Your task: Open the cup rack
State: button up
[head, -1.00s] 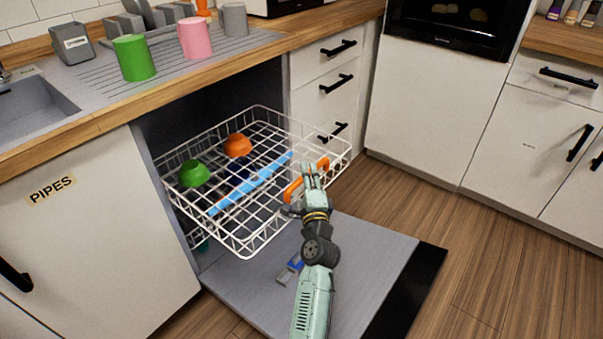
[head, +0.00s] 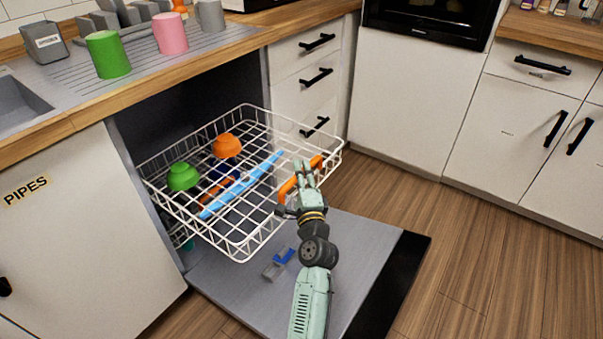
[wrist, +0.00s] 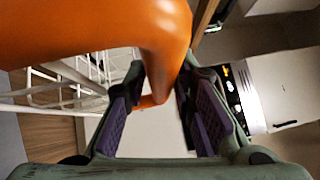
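The cup rack (head: 238,246) is a white wire basket, partly slid out over the lowered grey door. An orange handle (head: 289,186) is on its right front side; it fills the upper left of the wrist view (wrist: 90,30). My gripper (head: 303,170) is at this handle. The rack holds a green bowl (head: 183,177), an orange bowl (head: 227,145) and a long light-blue utensil (head: 240,187).
The lowered door (head: 370,245) lies below the rack, with a small blue and grey object (head: 283,257) on it. White drawers (head: 303,75) stand close behind the rack's right side. Green (head: 108,55) and pink (head: 170,34) cups stand on the drainer above. Floor (head: 470,265) is clear at right.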

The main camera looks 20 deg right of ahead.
jog(key=shift+d, duration=0.1)
jog(key=v, duration=0.7)
jog(key=shift+s, duration=0.25)
